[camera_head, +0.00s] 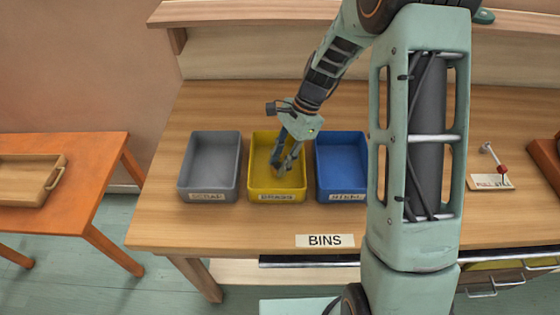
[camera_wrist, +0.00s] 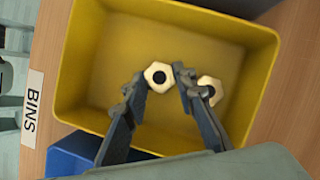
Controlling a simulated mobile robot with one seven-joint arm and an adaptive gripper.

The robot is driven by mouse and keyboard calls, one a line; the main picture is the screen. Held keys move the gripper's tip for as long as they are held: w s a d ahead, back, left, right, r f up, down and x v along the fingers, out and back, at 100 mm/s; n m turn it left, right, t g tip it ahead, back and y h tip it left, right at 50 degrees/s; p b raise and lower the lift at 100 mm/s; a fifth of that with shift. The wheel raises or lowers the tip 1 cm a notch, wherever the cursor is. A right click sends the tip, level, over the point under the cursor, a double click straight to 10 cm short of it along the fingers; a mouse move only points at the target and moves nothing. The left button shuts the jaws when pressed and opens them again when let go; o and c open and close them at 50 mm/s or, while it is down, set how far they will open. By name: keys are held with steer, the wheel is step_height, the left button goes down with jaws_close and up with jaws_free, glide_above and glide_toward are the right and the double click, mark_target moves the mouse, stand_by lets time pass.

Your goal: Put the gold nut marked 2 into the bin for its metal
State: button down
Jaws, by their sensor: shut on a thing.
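My gripper (camera_head: 287,168) reaches down into the yellow bin (camera_head: 263,141), whose label seems to read BRASS. In the wrist view my gripper (camera_wrist: 158,78) is shut on a pale, cream-gold hex nut (camera_wrist: 157,65) with a dark hole, held between the fingertips. A second similar nut (camera_wrist: 211,82) shows in the same yellow bin (camera_wrist: 91,60), just right of the right finger and partly hidden by it. No number can be read on either nut. Whether the held nut touches the bin floor, I cannot tell.
A grey bin (camera_head: 214,137), labelled SCRAP, stands left of the yellow one; a blue bin (camera_head: 341,137), labelled STEEL, stands right. A BINS sign (camera_head: 325,241) lies at the table front. A card with a red-ended pin (camera_head: 493,180) lies far right. An orange side table (camera_head: 100,147) stands left.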

steer(key=shift+f, duration=0.15)
steer(key=c, duration=1.8)
jaws_free()
steer(key=shift+c, duration=0.2)
steer(key=v, duration=1.2)
steer(key=shift+r, duration=0.2)
